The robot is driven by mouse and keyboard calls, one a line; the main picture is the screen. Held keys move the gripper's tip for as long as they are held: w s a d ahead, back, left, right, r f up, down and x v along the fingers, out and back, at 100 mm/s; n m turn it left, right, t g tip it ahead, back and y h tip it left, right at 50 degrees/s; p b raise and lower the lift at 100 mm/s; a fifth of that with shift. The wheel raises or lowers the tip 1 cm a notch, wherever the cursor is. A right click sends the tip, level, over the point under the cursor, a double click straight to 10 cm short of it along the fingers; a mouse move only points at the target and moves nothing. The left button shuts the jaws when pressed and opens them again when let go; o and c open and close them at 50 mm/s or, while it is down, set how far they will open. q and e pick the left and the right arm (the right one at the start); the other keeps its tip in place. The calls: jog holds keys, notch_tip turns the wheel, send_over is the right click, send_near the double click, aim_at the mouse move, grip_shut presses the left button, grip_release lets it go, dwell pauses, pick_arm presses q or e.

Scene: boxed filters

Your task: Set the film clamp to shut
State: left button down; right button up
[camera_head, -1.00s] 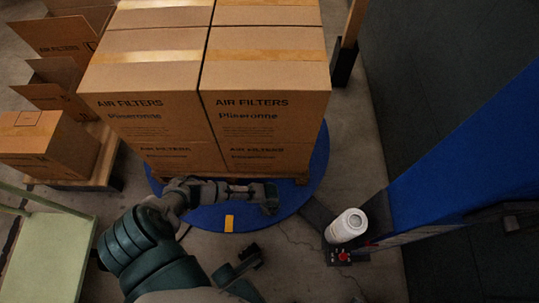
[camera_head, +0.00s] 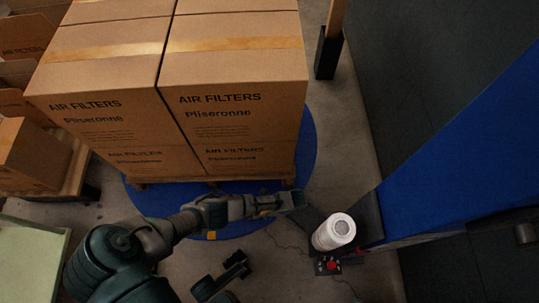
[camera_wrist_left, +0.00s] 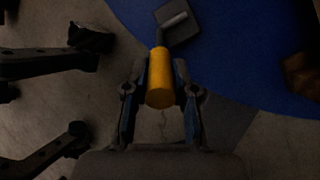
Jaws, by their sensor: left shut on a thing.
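The film clamp shows in the left wrist view as a yellow cylindrical handle (camera_wrist_left: 160,80) with a dark grey block (camera_wrist_left: 178,22) at its far end, over the blue turntable's edge. My left gripper (camera_wrist_left: 160,92) is shut on the yellow handle, one finger on each side. In the head view the left gripper (camera_head: 268,205) reaches in from the left, low in front of the boxes; there the clamp is mostly hidden and dim. Whether the clamp is shut cannot be told. My right gripper is not in view.
Stacked air filter boxes (camera_head: 235,110) stand on a pallet on the blue turntable (camera_head: 160,202). A white film roll (camera_head: 334,232) and a control box with a red button (camera_head: 328,265) are at the right, by the blue mast (camera_head: 450,165). A green table (camera_head: 30,255) is at lower left.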

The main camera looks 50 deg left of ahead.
pick_arm(q)
jog(key=shift+w+d+f+g+y+b, duration=0.3)
jog(key=shift+w+d+f+g+b, duration=0.25)
jog(key=shift+b, duration=0.25)
jog(key=c, duration=0.9)
grip_release()
jog(key=shift+a, duration=0.1)
jog(key=shift+r, duration=0.1)
jog(key=v, duration=1.2)
